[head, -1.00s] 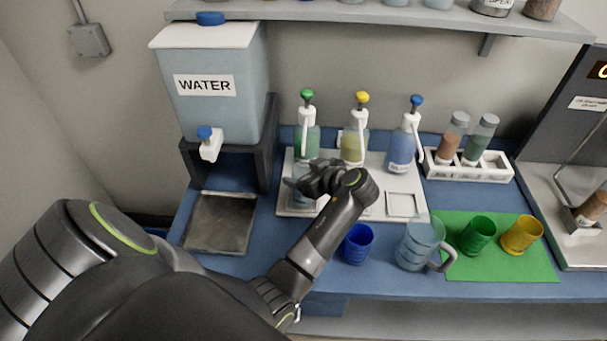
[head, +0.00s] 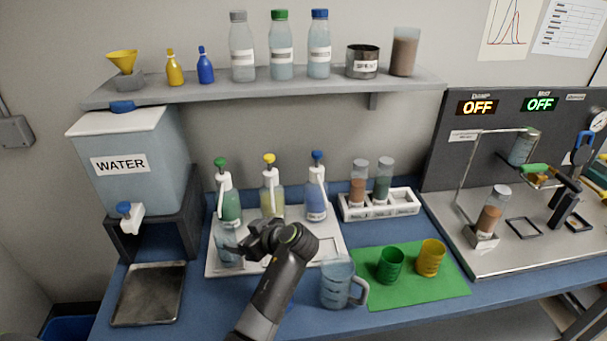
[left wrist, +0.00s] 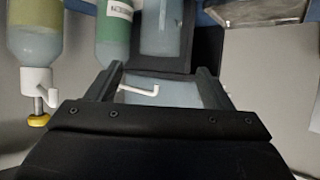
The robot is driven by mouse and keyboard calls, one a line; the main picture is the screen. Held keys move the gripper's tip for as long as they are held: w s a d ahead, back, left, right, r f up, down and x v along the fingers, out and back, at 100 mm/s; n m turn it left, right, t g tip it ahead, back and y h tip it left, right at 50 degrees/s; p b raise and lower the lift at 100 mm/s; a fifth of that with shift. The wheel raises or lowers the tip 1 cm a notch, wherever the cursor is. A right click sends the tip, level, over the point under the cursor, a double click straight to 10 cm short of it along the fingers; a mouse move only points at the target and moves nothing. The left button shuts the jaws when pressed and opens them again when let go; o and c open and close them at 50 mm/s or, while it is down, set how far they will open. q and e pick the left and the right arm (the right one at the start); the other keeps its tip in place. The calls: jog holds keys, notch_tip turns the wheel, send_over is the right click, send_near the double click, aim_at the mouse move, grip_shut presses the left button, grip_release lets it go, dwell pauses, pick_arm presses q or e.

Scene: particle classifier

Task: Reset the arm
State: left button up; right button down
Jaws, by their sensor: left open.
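My left gripper (head: 242,246) is over the white tray (head: 328,245), in front of the pump bottles, with its fingers pointing left. It is open. A clear cup (head: 226,250) stands at its fingertips, in front of the green pump bottle (head: 230,208). In the left wrist view the two fingers of my gripper (left wrist: 162,82) are apart, with a pale see-through surface (left wrist: 165,95) and a white spout (left wrist: 140,91) showing between them. I cannot tell whether the fingers touch the cup. My right gripper is not in view.
The yellow (head: 272,203) and blue (head: 316,203) pump bottles stand close behind my gripper. A clear mug (head: 337,285) is right of my forearm. Green (head: 390,265) and yellow (head: 430,258) cups stand on a green mat (head: 440,290). The water tank (head: 135,160) is left.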

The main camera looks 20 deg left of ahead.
pick_arm(q)
jog(key=s+f+m+h, duration=0.1)
jog(key=s+f+m, duration=0.1)
jog(key=s, duration=0.3)
jog(key=s+f+m+h, duration=0.2)
jog(key=s+f, duration=0.2)
jog(key=s, duration=0.1)
jog(key=s+a+f+m+h, duration=0.1)
jog(key=s+f+m, duration=0.1)
jog(key=s, duration=0.3)
jog(key=shift+s+a+f+h, duration=0.1)
jog(key=shift+s+f+h, duration=0.1)
jog(key=shift+f+h, duration=0.3)
jog(key=s+d+r+m+h, duration=0.1)
jog(key=s+d+m+h, duration=0.25)
jog(key=s, duration=0.45)
jog(key=s+d+m+h, duration=0.2)
jog(key=s+m, duration=0.3)
jog(key=s, duration=0.3)
notch_tip(320, 180, down, 25)
jog(key=a+g, duration=0.1)
jog(key=a, duration=0.1)
jog(key=s+d+f+g, duration=0.1)
jog(key=s+d+f, duration=0.1)
jog(key=s+f, duration=1.3)
jog(key=shift+s+f, duration=0.2)
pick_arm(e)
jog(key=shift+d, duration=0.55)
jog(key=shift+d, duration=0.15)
